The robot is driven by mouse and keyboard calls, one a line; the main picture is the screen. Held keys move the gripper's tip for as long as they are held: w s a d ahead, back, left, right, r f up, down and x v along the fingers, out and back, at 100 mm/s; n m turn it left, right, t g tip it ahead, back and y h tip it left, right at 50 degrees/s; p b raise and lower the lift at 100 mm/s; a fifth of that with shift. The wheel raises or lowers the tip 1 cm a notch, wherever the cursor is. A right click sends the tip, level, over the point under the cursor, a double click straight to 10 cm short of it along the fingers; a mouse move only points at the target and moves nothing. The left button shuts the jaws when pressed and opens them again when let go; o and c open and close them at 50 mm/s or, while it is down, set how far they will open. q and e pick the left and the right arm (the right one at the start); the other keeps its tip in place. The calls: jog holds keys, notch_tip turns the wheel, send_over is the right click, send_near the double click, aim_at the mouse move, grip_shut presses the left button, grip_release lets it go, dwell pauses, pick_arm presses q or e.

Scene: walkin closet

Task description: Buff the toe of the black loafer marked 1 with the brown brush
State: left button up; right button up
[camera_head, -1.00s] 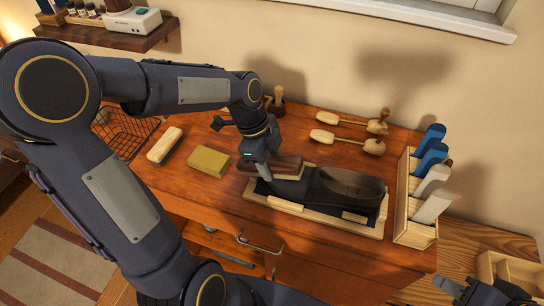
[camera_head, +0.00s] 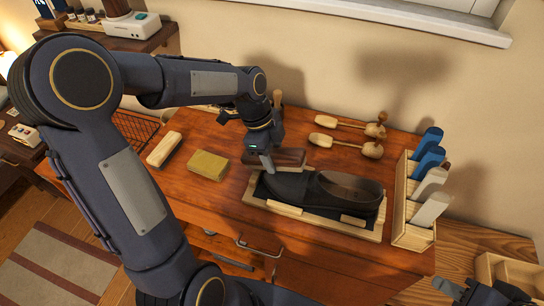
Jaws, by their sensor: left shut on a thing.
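The black loafer (camera_head: 320,190) lies in a shallow wooden tray (camera_head: 310,217) on the dresser, its toe toward the left and its opening toward the right. No number mark can be read on it. My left gripper (camera_head: 267,165) is shut on the brown brush (camera_head: 290,157), just behind the toe. The brush is partly hidden by the gripper; I cannot tell whether it touches the shoe. My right gripper (camera_head: 480,293) is low at the right edge, away from the dresser top, and its jaws are unclear.
A yellow sponge-like block (camera_head: 208,165) and a pale-topped brush (camera_head: 164,149) lie left of the tray. Wooden shoe trees (camera_head: 345,145) lie behind it. A wooden rack (camera_head: 402,205) with blue and white items stands right. A wire basket (camera_head: 135,128) is at the far left.

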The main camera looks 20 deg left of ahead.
pick_arm(q)
jog(key=p+v, duration=0.5)
jog(key=v, duration=0.2)
dwell(0.4)
jog(key=shift+s+f, duration=0.1)
dwell(0.8)
jog(key=shift+s+d+f+b, duration=0.15)
jog(key=shift+s+f+b, duration=0.15)
jog(key=shift+f+b, duration=0.1)
jog(key=shift+s+d+f+b, duration=0.25)
jog(key=shift+s+f+b, duration=0.2)
jog(key=shift+s, duration=0.15)
jog(key=shift+f, duration=0.15)
jog(key=shift+b+x, duration=1.55)
jog(key=shift+x, duration=0.3)
